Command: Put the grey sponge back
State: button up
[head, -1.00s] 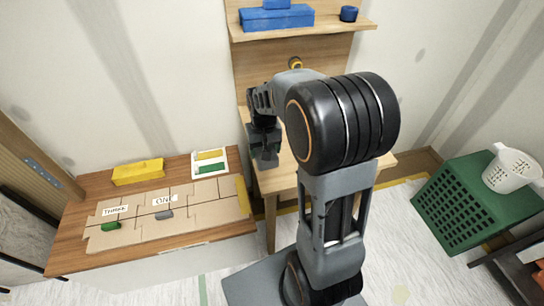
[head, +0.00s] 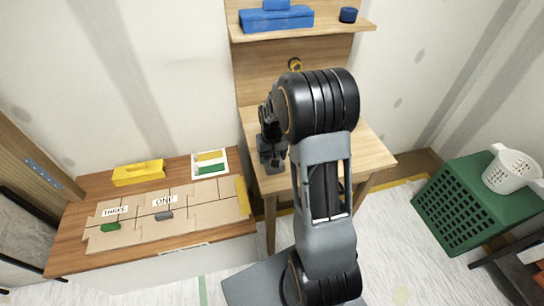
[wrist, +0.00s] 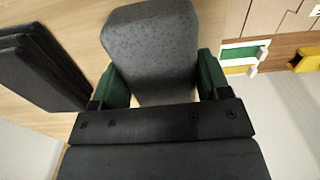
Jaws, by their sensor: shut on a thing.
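The grey sponge (wrist: 150,50), a speckled grey block, is between the two green-padded fingers of my gripper (wrist: 157,80) in the wrist view. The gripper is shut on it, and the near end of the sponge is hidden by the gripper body. In the head view my gripper (head: 272,162) hangs over the left edge of the small wooden table (head: 370,155). The sponge is hard to make out there.
A low wooden bench (head: 75,250) at left bears cardboard pieces with labels, a green piece (head: 110,227), a small grey piece (head: 164,215) and a yellow block (head: 138,172). A green crate (head: 470,205) stands at right. A shelf (head: 330,30) is above.

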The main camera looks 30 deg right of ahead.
jog(key=o, duration=0.9)
jog(key=shift+f, duration=0.2)
jog(key=shift+o, duration=0.2)
